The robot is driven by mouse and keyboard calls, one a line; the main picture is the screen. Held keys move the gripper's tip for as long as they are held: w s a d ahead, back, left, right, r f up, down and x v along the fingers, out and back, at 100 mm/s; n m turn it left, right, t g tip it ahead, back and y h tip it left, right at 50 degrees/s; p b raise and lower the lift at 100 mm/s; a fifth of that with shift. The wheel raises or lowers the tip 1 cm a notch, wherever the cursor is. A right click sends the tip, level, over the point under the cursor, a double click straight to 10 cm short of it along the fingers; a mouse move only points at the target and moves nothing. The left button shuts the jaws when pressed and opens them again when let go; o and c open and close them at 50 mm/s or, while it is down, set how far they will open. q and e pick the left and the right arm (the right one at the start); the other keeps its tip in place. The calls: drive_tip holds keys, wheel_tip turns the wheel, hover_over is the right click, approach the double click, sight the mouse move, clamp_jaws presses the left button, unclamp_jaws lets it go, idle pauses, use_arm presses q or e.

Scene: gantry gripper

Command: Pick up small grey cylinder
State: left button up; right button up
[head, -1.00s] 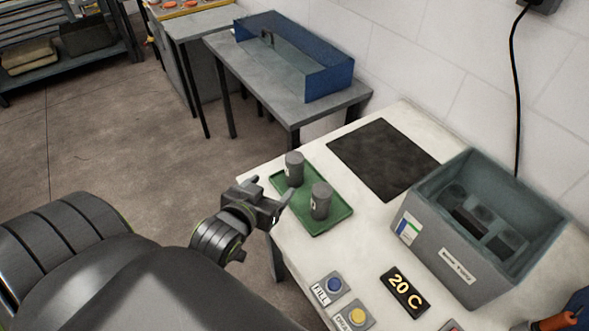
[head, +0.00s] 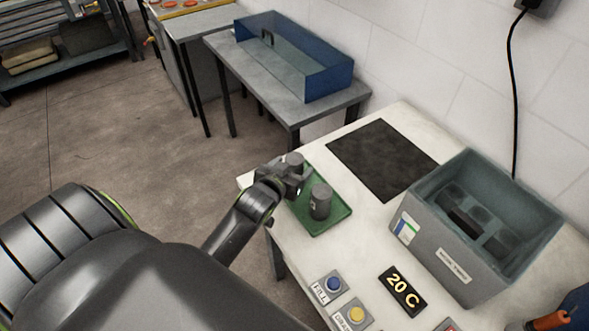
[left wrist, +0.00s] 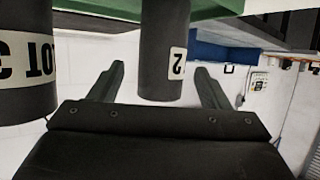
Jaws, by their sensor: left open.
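Two grey cylinders stand upright on a green tray (head: 333,222). The far cylinder (head: 295,159) is partly hidden behind my left gripper (head: 293,180). The near cylinder (head: 320,202) stands clear of the gripper. In the left wrist view, upside down, the far cylinder (left wrist: 163,45), labelled "2", lines up between the two open fingers (left wrist: 158,80), with a gap on each side. The other cylinder (left wrist: 25,65), with a partly cut-off label, is at the left edge. My right gripper is out of view.
A grey open box (head: 440,240) with dark fittings inside stands right on the white table (head: 300,255). A black plate (head: 382,160) lies behind the tray. Buttons (head: 334,284) and a "20 C" display (head: 403,291) are at the front. A blue bin (head: 330,84) stands on a back table.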

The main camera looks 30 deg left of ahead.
use_arm(q)
drive_tip(key=shift+f+x, duration=0.2)
drive_tip(key=shift+x, duration=1.9)
drive_tip(key=shift+c, duration=0.2)
drive_tip(key=shift+r, duration=0.1)
drive_tip(key=c, duration=1.3)
